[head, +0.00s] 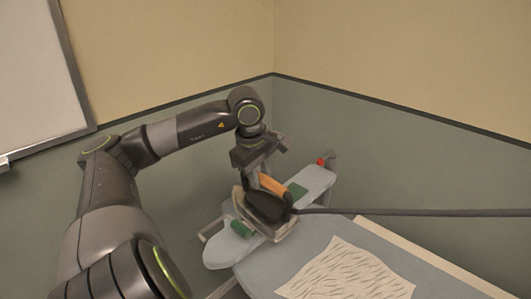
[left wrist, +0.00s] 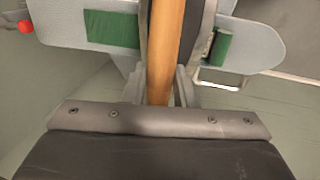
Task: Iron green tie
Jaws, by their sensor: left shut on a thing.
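My left gripper (head: 258,172) is shut on the orange-brown handle of the dark iron (head: 266,207). The handle (left wrist: 165,45) runs between the fingers in the left wrist view. The green tie (head: 297,190) lies across a narrow pale sleeve board, with the iron over its middle. Green shows on both sides of the iron, also in the left wrist view (left wrist: 112,29). The iron hides the tie's middle, and I cannot tell whether its sole touches the tie. My right gripper is not in view.
The narrow pale board (head: 222,250) stands beside a larger grey-blue ironing board (head: 262,277). A patterned white cloth (head: 345,272) lies on the larger board. A dark bar or cord (head: 420,212) runs from the iron to the right edge. A small red object (head: 320,162) is at the narrow board's far end. Walls meet behind.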

